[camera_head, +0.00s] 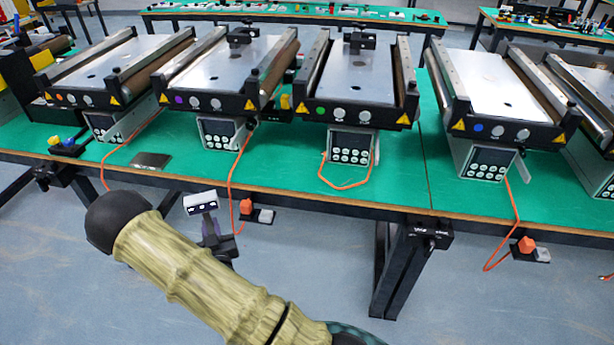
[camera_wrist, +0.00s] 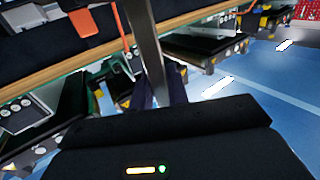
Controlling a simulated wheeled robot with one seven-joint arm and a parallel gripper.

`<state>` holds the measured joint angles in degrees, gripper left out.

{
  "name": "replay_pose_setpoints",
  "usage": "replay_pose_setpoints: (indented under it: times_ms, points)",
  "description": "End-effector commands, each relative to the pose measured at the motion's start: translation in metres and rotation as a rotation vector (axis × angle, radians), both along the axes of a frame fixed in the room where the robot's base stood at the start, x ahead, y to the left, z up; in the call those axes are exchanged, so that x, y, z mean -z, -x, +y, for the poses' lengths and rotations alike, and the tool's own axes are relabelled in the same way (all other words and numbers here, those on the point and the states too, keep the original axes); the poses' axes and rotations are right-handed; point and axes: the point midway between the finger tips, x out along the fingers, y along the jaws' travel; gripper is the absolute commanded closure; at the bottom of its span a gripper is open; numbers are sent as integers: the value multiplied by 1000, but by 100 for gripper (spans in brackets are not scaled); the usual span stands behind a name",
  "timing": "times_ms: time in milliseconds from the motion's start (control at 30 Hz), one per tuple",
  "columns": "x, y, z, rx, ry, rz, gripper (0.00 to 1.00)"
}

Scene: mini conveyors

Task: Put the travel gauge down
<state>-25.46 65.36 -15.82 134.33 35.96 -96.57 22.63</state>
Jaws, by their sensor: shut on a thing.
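My gripper shows in the wrist view (camera_wrist: 162,93) with two dark fingers closed around a narrow grey bar, which I take to be the travel gauge (camera_wrist: 146,42). The bar sticks out past the fingertips, across the view of the table edge. In the head view my gripper (camera_head: 216,240) is small and partly hidden behind my arm, over the floor in front of the table. A light grey block with a dark marked face (camera_head: 201,203) shows just above it. I cannot tell whether that block belongs to the gauge.
A green-topped table (camera_head: 400,170) with a wooden front edge carries several mini conveyors (camera_head: 358,75). A small dark plate (camera_head: 151,160) lies near its front left, with bare green around it. Orange cables hang over the edge. A dark table leg (camera_head: 400,265) stands right of my gripper.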

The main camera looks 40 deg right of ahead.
Motion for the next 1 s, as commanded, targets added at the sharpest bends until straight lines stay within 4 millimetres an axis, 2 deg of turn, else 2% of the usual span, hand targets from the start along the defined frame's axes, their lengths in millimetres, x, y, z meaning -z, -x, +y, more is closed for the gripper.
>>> replay_pose_setpoints:
  times_ms: [33, 267, 500, 700, 833, 1000]
  points:
    - [-11, 2, -9, 20, 2, -6, 100]
    - [-49, 24, -60, 149, -1, -3, 100]
    - [-92, 59, -120, 312, -3, -2, 100]
    - [-129, 93, -162, 443, 2, -4, 100]
    - [-145, 111, -181, 507, 3, -4, 100]
    - [-152, 122, -191, 543, 4, -5, 100]
